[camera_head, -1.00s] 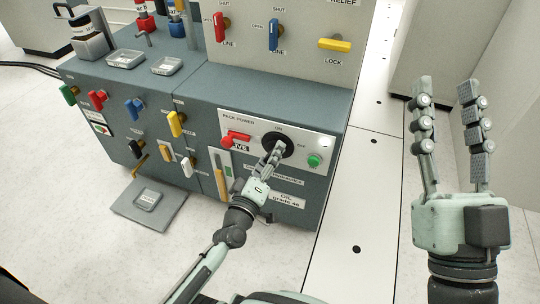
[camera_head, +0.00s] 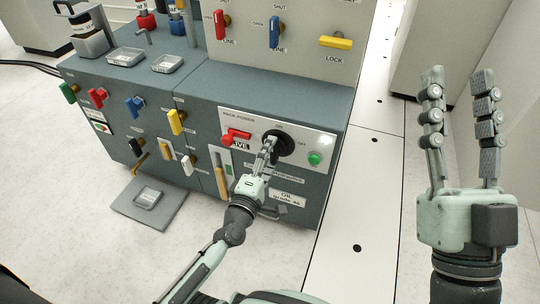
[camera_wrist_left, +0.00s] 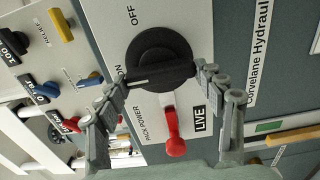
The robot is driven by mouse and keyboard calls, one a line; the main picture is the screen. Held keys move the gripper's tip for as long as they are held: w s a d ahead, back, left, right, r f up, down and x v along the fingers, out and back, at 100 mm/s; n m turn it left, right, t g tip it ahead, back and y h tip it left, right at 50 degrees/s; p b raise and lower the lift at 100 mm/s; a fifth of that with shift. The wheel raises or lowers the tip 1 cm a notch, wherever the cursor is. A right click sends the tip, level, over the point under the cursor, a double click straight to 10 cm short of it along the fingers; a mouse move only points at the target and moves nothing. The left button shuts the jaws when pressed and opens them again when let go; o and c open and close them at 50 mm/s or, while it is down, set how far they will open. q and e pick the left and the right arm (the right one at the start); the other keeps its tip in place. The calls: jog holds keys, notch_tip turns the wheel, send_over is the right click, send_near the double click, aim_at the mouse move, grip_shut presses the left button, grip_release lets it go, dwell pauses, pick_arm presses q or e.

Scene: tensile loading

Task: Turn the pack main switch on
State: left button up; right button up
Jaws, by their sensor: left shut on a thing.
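The pack main switch is a round black knob (camera_head: 284,142) on the white PACK POWER panel, with ON above and OFF to its right. In the left wrist view the knob (camera_wrist_left: 160,50) fills the middle. Its raised bar spans between the fingers, and a pale line at the bar's left end lies close to the ON label. My left gripper (camera_head: 268,147) is shut on the knob's bar; it also shows in the left wrist view (camera_wrist_left: 162,80). The fingers hide part of the knob in the head view. My right gripper (camera_head: 461,85) is open and empty at the right.
A red lever (camera_head: 236,134) marked LIVE sits left of the knob, a green button (camera_head: 315,158) to its right. Several coloured valve handles cover the cabinet's left face. A grey plate (camera_head: 150,205) lies on the floor. Floor right of the cabinet is clear.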

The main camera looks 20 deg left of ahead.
dwell(0.3)
pick_arm(q)
jog(key=o, duration=1.2)
jog(key=shift+c, duration=0.2)
jog(key=s, duration=1.2)
jog(key=shift+a, duration=0.2)
